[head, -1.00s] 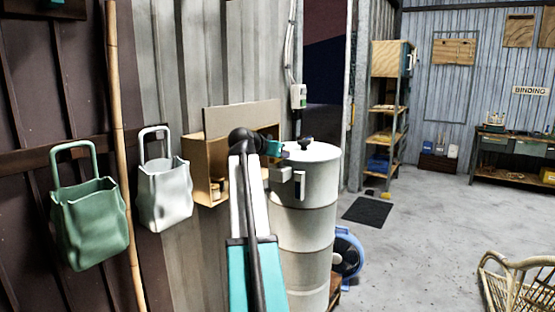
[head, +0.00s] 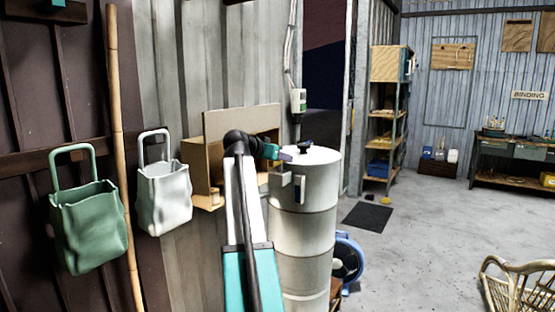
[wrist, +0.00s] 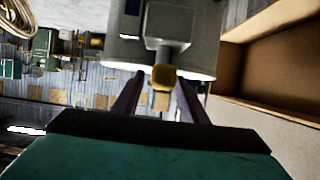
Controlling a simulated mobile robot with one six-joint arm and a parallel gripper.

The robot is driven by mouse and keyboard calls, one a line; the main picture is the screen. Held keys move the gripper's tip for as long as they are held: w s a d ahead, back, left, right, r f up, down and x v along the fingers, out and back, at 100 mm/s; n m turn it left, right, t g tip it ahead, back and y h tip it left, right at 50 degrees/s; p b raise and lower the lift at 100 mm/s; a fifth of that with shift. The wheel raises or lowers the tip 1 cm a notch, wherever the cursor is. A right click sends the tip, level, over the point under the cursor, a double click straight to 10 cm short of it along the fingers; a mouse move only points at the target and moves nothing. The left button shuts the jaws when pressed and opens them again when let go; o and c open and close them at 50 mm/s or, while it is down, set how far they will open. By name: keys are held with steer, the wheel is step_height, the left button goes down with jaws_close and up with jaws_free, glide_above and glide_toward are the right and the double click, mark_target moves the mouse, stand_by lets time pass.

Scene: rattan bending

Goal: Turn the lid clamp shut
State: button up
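My gripper (head: 287,156) is at the lid's left edge, above the block. In the wrist view my gripper (wrist: 161,80) has its two dark fingers apart, with a yellow knob (wrist: 162,76) of the clamp showing between or just beyond the tips. Contact cannot be told.
An open wooden box (head: 205,172) is on the wall just left of the drum; its boards also show in the wrist view (wrist: 265,80). Two bags (head: 88,225) hang at left by a bamboo pole (head: 122,150). A blue fan (head: 347,258) stands behind the drum.

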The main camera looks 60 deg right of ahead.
steer(key=shift+a, duration=0.15)
steer(key=b+v, duration=0.1)
steer(key=v, duration=1.2)
steer(key=shift+a+r, duration=0.2)
